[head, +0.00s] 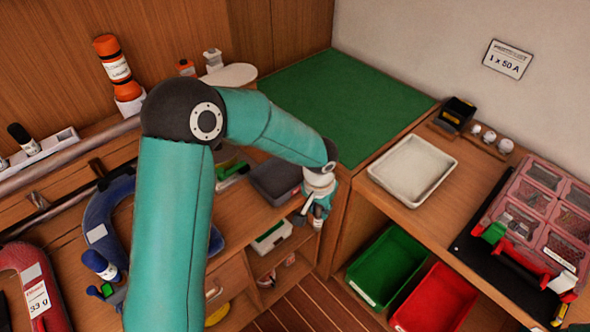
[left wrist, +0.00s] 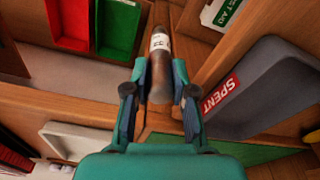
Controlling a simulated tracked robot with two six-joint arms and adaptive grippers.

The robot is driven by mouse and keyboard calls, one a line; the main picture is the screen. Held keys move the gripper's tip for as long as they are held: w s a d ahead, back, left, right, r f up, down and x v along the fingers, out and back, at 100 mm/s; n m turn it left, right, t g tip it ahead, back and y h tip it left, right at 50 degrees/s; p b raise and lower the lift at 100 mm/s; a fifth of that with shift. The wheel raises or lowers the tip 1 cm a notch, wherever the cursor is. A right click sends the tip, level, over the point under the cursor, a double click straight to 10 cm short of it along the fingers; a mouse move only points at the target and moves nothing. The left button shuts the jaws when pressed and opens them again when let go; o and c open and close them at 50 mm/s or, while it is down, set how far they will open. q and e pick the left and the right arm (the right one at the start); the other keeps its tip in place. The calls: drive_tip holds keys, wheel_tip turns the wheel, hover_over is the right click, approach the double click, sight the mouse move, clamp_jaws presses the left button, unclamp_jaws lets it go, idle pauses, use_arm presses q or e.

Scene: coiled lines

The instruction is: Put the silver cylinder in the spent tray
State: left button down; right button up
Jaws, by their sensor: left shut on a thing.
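The silver cylinder (left wrist: 160,52) is between the fingers of my left gripper (left wrist: 159,80) in the left wrist view. It looks brownish grey there and has a white label band. The left gripper is shut on it, and its fingers hide part of its sides. The spent tray (left wrist: 262,92) is dark grey with a red SPENT label, to the right of the fingers. In the head view, the tray (head: 272,183) lies on the wooden bench, and my left gripper (head: 317,214) is to its right, past the bench edge. My right gripper is not in view.
A white tray (head: 412,168) sits on the right counter. A green bin (head: 386,268) and a red bin (head: 437,300) stand below it. A first aid box (head: 272,237) is on a shelf under the bench. A green mat (head: 345,95) covers the corner and looks clear.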

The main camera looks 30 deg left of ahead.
use_arm(q)
drive_tip(key=shift+w, duration=0.2)
drive_tip(key=shift+d, duration=0.1)
drive_tip(key=shift+r, duration=0.1)
